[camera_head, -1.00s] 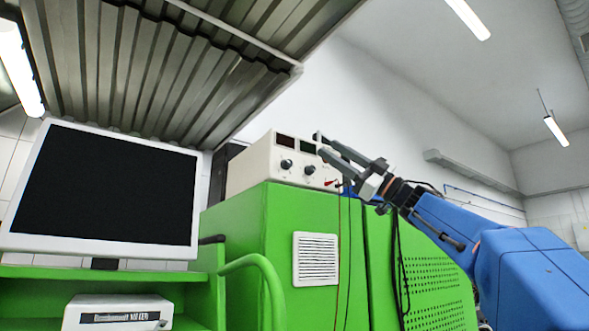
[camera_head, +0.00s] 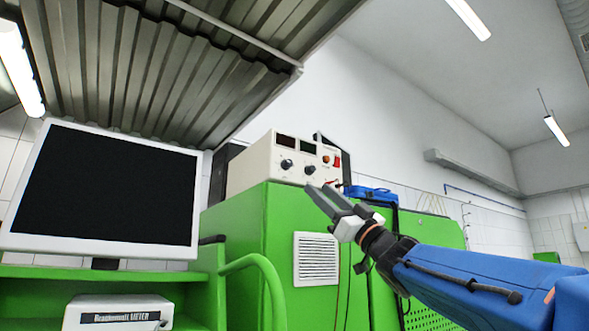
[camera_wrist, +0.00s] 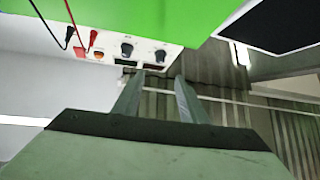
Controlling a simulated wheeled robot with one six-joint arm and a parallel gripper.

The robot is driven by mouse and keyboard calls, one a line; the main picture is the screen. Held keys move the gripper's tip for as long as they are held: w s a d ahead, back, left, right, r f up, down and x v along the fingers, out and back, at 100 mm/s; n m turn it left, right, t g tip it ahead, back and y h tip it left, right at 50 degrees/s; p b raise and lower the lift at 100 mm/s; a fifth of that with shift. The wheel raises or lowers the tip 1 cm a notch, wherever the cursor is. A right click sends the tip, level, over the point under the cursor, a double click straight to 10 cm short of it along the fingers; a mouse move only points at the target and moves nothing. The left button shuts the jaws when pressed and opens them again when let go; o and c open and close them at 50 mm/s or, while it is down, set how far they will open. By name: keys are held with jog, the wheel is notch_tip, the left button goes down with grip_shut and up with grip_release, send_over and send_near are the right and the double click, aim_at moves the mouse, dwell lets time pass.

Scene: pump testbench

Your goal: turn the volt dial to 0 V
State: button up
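The cream power supply (camera_head: 258,165) stands on the green cabinet. Its front has two dark knobs, a left knob (camera_head: 286,164) and a right knob (camera_head: 309,169), below two dark displays. The labels are too small to read, so I cannot tell which is the volt dial or its setting. The wrist view shows the panel upside down, with one knob (camera_wrist: 127,50) and the other knob (camera_wrist: 160,56) beyond my fingertips. My gripper (camera_head: 318,188) is in front of and just below the panel, touching neither knob. Its fingers (camera_wrist: 160,75) are apart with nothing between them.
Red and black leads (camera_wrist: 80,45) plug into the panel and hang down the green cabinet (camera_head: 235,230). A blue object (camera_head: 372,193) lies on the cabinet top. A monitor (camera_head: 105,195) stands left, and a green rail (camera_head: 262,268) curves out in front.

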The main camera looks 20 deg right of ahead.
aim_at(291, 165)
jog(key=x, duration=1.3)
jog(key=shift+f, duration=0.1)
grip_shut()
